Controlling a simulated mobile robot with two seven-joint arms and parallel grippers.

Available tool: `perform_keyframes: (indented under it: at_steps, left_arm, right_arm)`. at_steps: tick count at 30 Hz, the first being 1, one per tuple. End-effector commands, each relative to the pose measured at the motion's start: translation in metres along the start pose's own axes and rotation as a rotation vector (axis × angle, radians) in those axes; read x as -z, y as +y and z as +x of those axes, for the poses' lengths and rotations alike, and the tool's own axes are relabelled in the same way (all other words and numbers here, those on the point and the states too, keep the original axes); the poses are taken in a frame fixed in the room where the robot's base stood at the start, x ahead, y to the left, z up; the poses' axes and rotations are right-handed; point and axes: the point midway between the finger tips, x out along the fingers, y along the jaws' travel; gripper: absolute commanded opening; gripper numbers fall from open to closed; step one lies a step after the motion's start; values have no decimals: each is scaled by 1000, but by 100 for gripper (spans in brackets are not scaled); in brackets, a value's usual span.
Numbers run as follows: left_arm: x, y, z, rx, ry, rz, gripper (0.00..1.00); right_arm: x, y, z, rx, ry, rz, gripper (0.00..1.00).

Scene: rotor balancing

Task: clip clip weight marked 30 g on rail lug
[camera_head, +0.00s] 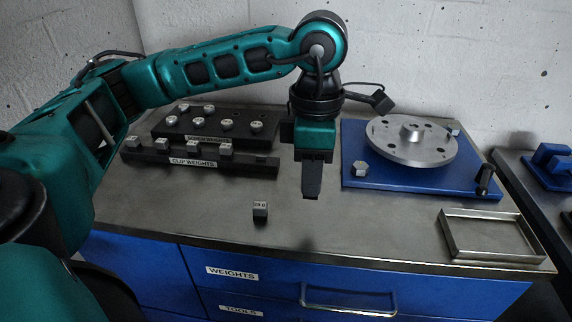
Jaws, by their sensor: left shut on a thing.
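My left gripper (311,190) points down over the middle of the bench. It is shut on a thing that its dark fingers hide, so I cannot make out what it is. A small grey block with a marked top, a clip weight (260,211), stands on the bench to the left of the gripper, apart from it. Its mark is too small to read surely. The black clip weights rail (253,165) is at the back left, with several grey clip weights (195,146) on it. I cannot make out which of them is marked 30 g. My right gripper is not in view.
Behind the rail is a black rack (270,141) with several round silver weights (227,124). A silver rotor disc (400,150) sits on a blue base (400,181) at the right. An empty metal tray (493,256) lies at the front right. The bench front is mostly clear.

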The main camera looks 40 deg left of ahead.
Motion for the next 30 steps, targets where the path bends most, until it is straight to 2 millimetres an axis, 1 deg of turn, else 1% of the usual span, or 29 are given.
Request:
perform_keyframes:
  at_steps: [1, 2, 5, 6, 9, 12, 15, 18, 22, 26, 30]
  left_arm:
    - [3, 8, -7, 4, -3, -6, 0]
    - [6, 14, -9, 6, -5, -6, 0]
    - [20, 42, -20, 14, -14, -5, 0]
    - [28, 56, -24, 16, -18, -3, 0]
    - [51, 86, -30, 14, -16, 8, 0]
    - [74, 109, -34, 9, -11, 18, 0]
    - [92, 124, -36, 4, -3, 30, 0]
    - [102, 132, -35, 0, 2, 37, 0]
    - [106, 135, -29, -2, 4, 42, 0]
    - [105, 135, -17, -3, 3, 42, 0]
    - [105, 135, 0, -2, 3, 42, 0]
  right_arm:
    - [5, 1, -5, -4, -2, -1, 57]
    - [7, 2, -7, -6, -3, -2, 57]
    - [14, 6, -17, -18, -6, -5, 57]
    - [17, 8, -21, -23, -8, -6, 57]
    - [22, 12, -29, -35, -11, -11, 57]
    - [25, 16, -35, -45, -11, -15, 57]
    - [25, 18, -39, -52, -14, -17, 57]
    - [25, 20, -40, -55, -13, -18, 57]
    - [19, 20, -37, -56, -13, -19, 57]
    - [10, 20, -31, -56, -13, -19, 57]
    - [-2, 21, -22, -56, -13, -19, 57]
